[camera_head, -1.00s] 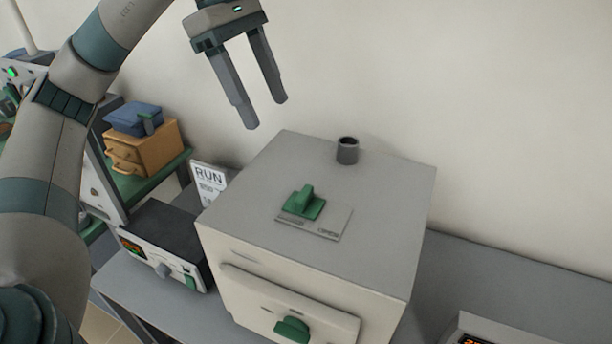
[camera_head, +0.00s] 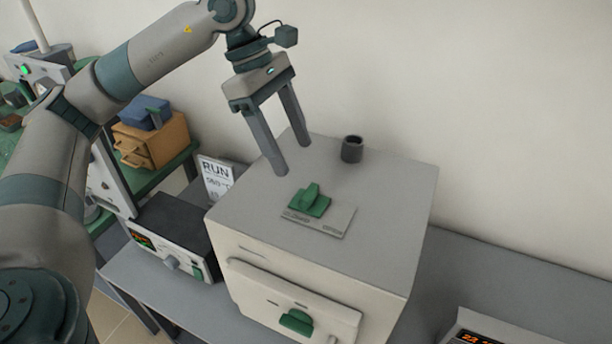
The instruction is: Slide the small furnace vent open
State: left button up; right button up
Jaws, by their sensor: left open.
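The small furnace (camera_head: 390,210) is a light grey box on a grey bench. On its top is the vent slider, a green knob (camera_head: 310,199) at the left part of a grey label plate (camera_head: 335,221). A dark short vent pipe (camera_head: 352,149) stands behind it on the furnace top. My left gripper (camera_head: 295,160) is open and empty, pointing down above the back left of the furnace top. Its fingertips appear behind and left of the green knob, apart from it. My right gripper is not in view.
A controller box with a display (camera_head: 172,235) stands left of the furnace, with a RUN sign (camera_head: 215,180) behind it. A wooden drawer box (camera_head: 150,140) sits on a green shelf. Another device with a display (camera_head: 480,335) is at lower right.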

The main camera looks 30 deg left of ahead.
aim_at(311, 192)
pick_arm(q)
jog(key=p+x, duration=0.2)
jog(key=x, duration=0.6)
jog(key=shift+d+f+p, duration=0.1)
jog(key=shift+f+p, duration=0.2)
jog(key=shift+p, duration=0.1)
jog(key=c, duration=1.5)
jog(key=shift+d+f+b, duration=0.15)
jog(key=shift+d+b, duration=0.1)
jog(key=shift+b, duration=0.15)
jog(key=d+b, duration=0.4)
jog(key=shift+w+d, duration=0.2)
jog(key=shift+d, duration=0.15)
